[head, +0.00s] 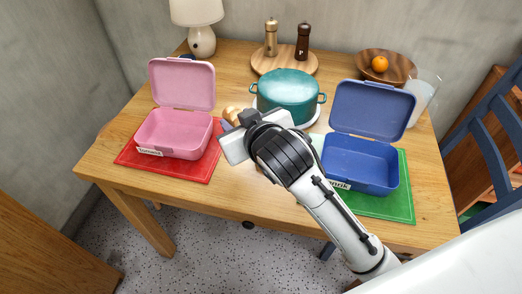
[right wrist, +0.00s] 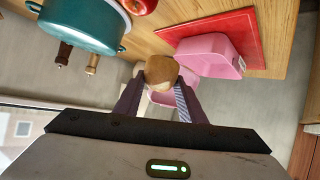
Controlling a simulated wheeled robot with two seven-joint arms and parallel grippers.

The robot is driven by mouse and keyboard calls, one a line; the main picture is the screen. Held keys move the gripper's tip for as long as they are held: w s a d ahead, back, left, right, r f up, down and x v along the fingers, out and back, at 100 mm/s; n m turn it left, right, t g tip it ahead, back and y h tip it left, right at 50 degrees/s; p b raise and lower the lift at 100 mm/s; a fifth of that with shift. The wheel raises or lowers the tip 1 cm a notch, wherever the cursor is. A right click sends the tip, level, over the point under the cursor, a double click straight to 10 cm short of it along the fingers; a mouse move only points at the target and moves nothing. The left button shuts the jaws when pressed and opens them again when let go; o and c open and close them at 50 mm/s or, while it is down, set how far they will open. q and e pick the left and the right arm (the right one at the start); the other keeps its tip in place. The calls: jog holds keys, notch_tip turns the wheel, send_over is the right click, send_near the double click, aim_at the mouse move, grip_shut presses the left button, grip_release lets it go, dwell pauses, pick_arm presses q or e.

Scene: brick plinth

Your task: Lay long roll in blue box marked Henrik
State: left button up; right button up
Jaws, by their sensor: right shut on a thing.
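My right gripper (head: 238,124) is shut on a brown bread roll (head: 231,114), above the table between the pink box and the teal pot. In the right wrist view the roll (right wrist: 161,70) sits between the two fingers (right wrist: 158,94), with part of it hidden by them; its full length cannot be told. The blue box (head: 358,166) stands open on the right, its lid tilted back. Its front label (head: 341,185) is partly hidden by my arm, with "nrik" readable. The part of the box that shows inside looks empty. My left gripper is not in view.
An open pink box (head: 172,134) stands on a red mat (head: 203,166); the blue box is on a green mat (head: 405,190). A teal pot (head: 287,97) stands between them. A glass pitcher (head: 421,103) is behind the blue box. A red fruit (right wrist: 138,5) is near the pot.

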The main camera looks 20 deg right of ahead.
jog(key=b, duration=0.1)
send_over(239, 166)
notch_tip(239, 166, down, 8)
jog(key=shift+r, duration=0.1)
jog(key=shift+f, duration=0.55)
notch_tip(239, 166, down, 3)
jog(key=shift+b, duration=0.55)
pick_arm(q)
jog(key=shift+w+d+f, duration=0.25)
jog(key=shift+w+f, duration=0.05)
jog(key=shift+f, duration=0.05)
pick_arm(e)
jog(key=shift+f, duration=0.1)
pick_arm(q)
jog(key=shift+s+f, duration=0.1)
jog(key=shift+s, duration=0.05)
pick_arm(e)
jog(key=o, duration=0.7)
jog(key=shift+o, duration=0.2)
